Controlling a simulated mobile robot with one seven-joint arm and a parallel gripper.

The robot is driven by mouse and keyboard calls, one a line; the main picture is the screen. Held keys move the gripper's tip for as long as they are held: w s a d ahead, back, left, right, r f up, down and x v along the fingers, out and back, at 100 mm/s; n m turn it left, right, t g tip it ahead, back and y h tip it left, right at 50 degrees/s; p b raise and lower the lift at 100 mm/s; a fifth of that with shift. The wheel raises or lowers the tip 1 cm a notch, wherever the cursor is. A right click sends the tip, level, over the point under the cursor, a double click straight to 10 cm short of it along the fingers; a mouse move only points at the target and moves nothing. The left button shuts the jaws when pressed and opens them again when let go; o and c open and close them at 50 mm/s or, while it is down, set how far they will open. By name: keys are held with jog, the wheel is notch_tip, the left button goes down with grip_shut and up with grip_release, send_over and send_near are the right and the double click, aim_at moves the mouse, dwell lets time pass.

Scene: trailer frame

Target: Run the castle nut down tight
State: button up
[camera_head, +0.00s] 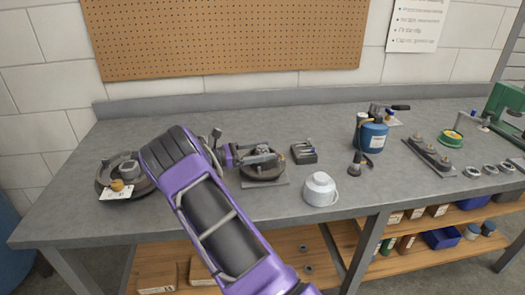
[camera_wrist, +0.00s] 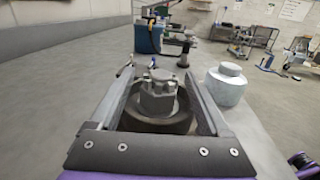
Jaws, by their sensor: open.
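The grey castle nut (camera_wrist: 157,92), with notched raised sides on top, sits upright at the centre of a dark round hub (camera_wrist: 152,124) in the wrist view. My gripper (camera_wrist: 162,80) is open, with one finger on each side of the nut and a visible gap at both sides. In the head view my gripper (camera_head: 256,158) reaches over the hub (camera_head: 262,174) from the left, hiding part of it. The nut is small there. Whether the nut is seated against the hub cannot be told.
A white lidded pot (camera_head: 320,190) stands close to the right of the hub. A small dark tray (camera_head: 304,152) lies behind it, and a blue canister (camera_head: 372,137) farther right. Another drum with a tag (camera_head: 117,193) is at left. The bench front is clear.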

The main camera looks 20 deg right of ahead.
jog(key=a, duration=0.5)
jog(key=w+a, duration=0.1)
jog(key=a, duration=0.1)
jog(key=shift+a, duration=0.25)
